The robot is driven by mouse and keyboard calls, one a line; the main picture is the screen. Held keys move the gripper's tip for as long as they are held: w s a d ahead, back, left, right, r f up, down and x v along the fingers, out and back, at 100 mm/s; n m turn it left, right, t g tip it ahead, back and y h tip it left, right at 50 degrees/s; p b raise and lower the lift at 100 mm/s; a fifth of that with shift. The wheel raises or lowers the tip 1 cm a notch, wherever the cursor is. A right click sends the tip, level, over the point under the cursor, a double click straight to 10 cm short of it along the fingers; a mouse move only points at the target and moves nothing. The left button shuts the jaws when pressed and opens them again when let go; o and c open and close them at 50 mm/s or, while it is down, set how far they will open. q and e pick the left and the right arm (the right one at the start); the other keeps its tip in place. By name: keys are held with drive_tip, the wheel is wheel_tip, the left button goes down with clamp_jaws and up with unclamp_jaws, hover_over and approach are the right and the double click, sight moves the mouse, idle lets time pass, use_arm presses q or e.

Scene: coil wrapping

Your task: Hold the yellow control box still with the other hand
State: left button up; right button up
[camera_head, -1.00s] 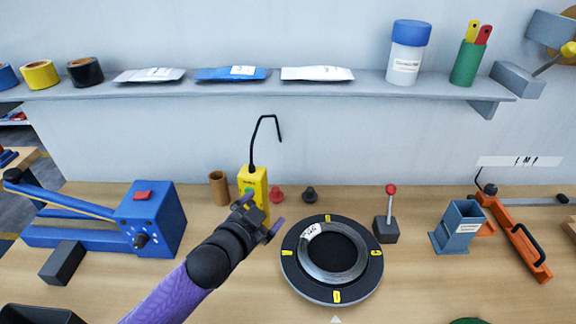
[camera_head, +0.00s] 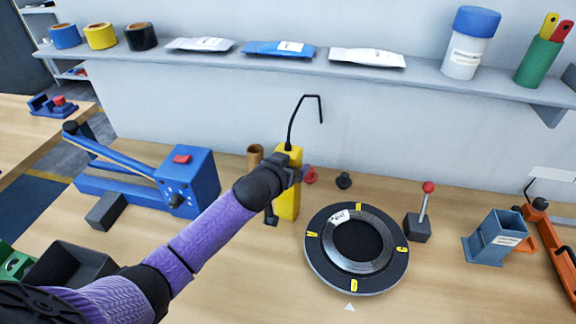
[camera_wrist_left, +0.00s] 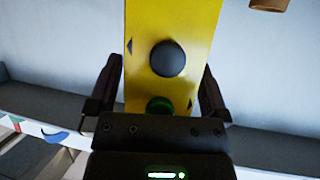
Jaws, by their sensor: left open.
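The yellow control box (camera_head: 287,198) stands upright on the bench, with a black bent cable or hook rising from its top. My left gripper (camera_head: 284,190) is in front of it in the head view and hides part of its face. In the left wrist view the yellow box (camera_wrist_left: 190,45) shows a black round button and a green button. The open left fingers (camera_wrist_left: 160,90) stand one on each side of the box, with gaps visible. My right gripper is not in view.
A black round turntable (camera_head: 317,262) with yellow marks holds a coil to the right of the box. A brown cup (camera_head: 255,154) stands behind the box. A red knob (camera_head: 311,175) and a black knob (camera_head: 343,180) are to its right. A blue press (camera_head: 188,180) stands left.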

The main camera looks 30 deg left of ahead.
use_arm(q)
drive_tip(key=c, duration=0.6)
clamp_jaws()
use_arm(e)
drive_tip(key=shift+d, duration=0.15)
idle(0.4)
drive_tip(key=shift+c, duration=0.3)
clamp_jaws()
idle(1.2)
use_arm(q)
drive_tip(key=o, duration=0.6)
unclamp_jaws()
